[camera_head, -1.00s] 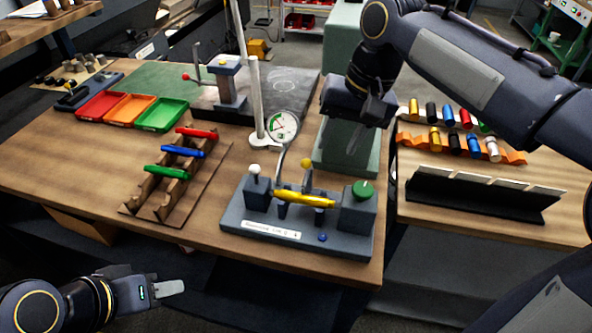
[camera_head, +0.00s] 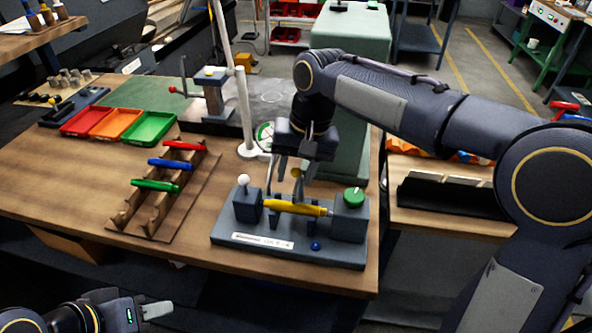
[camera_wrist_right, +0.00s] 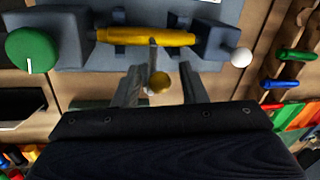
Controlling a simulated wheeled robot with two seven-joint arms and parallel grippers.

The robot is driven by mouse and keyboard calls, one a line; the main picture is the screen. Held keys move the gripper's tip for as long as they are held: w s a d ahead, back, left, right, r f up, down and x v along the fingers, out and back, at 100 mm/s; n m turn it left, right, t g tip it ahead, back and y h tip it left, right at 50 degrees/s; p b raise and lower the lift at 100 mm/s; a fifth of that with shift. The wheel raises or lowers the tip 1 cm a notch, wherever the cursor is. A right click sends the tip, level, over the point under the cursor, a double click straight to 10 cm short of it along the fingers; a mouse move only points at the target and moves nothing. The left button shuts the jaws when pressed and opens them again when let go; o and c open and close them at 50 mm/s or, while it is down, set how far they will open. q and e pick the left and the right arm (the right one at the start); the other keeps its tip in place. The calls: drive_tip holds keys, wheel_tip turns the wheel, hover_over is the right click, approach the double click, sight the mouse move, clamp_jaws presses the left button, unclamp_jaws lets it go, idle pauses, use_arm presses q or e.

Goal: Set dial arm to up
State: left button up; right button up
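The bench fixture (camera_head: 290,250) holds a yellow bar (camera_head: 293,207) lying across it. A round white-and-green dial gauge (camera_head: 265,135) shows behind my right gripper; its curved arm is mostly hidden. A yellow ball knob (camera_head: 296,173) stands on a lever behind the bar; in the right wrist view the ball (camera_wrist_right: 159,82) lies between the fingers. My right gripper (camera_head: 290,172) is open, pointing down around the knob, with gaps visible on both sides; it also shows in the wrist view (camera_wrist_right: 160,88). My left gripper (camera_head: 157,310) is low at the left, away from the fixture.
The fixture also has a white ball knob (camera_head: 243,180) and a green knob (camera_head: 353,197). A thin pole (camera_head: 243,110) stands behind it. A wooden rack (camera_head: 165,200) with red, blue and green bars is at left, with coloured trays (camera_head: 117,124) behind.

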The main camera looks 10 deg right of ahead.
clamp_jaws()
use_arm(q)
drive_tip(key=shift+r, duration=0.1)
use_arm(e)
drive_tip(key=shift+r, duration=0.1)
